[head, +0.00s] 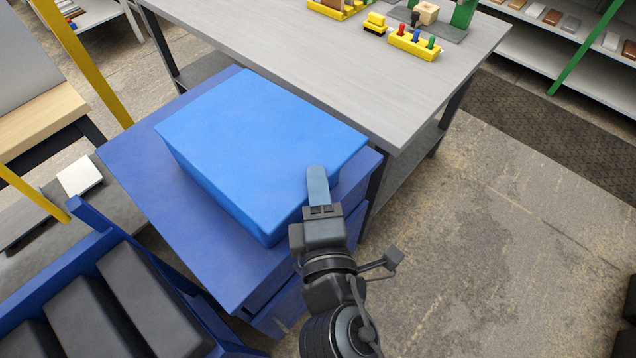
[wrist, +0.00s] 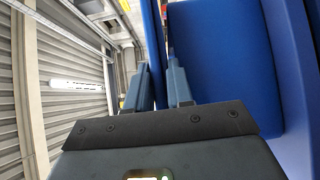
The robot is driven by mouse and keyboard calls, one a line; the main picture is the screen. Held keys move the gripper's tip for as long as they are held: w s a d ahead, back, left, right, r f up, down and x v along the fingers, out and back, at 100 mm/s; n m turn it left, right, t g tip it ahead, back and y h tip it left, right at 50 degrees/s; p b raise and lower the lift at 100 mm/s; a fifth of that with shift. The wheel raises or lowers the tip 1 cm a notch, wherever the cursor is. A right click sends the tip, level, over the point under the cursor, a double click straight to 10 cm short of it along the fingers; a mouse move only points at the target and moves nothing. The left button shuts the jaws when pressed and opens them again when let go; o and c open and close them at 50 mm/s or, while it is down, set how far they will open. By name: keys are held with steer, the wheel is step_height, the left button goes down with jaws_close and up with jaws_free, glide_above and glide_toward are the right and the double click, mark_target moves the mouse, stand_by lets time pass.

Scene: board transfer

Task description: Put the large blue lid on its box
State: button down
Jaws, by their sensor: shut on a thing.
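The large blue lid (head: 262,135) is a bright blue, flat-topped shape with deep sides, seen top up over a dark blue cabinet top. My gripper (head: 318,185) is at its near right edge, one finger showing outside the rim. In the wrist view my gripper (wrist: 161,88) has its two fingers close together with a thin blue wall (wrist: 155,45) between them, so it is shut on the lid. A broad blue surface (wrist: 222,55) fills the right of that view; I cannot tell which part it is. A separate box is not distinguishable under the lid.
The dark blue cabinet (head: 150,160) stands against a grey table (head: 330,50) holding a yellow peg block (head: 414,42) and other small items. A blue rack with dark bins (head: 150,295) is at the lower left. Concrete floor (head: 500,230) is clear at right.

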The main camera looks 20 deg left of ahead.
steer(key=shift+f+b, duration=0.45)
stand_by(0.6)
steer(key=c, duration=0.9)
jaws_free()
steer(key=shift+b+v, duration=0.95)
steer(key=shift+v, duration=3)
